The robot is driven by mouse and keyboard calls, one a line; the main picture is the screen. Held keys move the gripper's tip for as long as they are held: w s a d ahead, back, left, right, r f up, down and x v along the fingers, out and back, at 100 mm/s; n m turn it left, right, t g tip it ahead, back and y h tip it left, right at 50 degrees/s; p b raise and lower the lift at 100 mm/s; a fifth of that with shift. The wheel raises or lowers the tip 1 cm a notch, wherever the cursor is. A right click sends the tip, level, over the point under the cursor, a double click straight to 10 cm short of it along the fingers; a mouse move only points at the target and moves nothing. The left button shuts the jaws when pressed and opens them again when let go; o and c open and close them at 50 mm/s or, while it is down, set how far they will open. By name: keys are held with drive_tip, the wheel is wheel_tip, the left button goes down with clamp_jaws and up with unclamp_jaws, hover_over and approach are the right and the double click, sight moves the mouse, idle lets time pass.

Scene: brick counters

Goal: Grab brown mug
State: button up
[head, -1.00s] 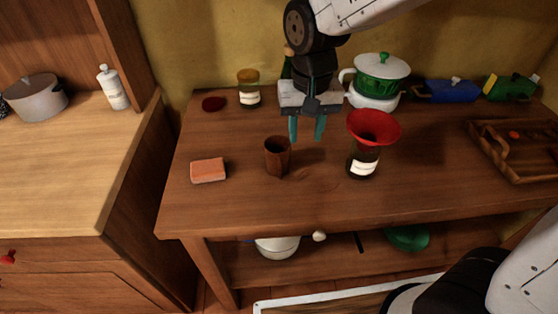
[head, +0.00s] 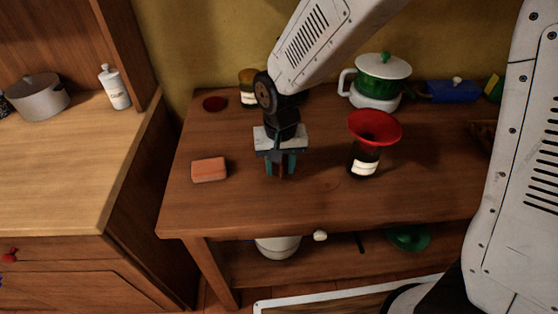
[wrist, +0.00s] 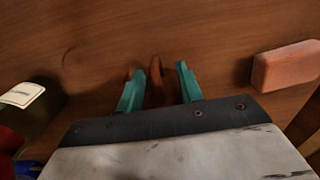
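The brown mug (wrist: 155,80) stands on the wooden table, mostly hidden by my gripper. In the head view only a narrow brown strip of it (head: 282,170) shows between the fingers. My gripper (head: 281,168) points down at the mug from above. In the wrist view its teal fingers (wrist: 160,72) are spread apart, with part of the mug between them. A gap shows between the mug and the right finger. Contact at the left finger cannot be made out.
An orange-brown block (head: 209,169) lies left of the gripper. A dark bottle (head: 364,160) with a red funnel (head: 375,127) stands to the right. A green pot (head: 382,68) and a jar (head: 248,91) are behind. The front of the table (head: 330,208) is clear.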

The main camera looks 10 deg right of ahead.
clamp_jaws()
drive_tip(key=shift+r, duration=0.15)
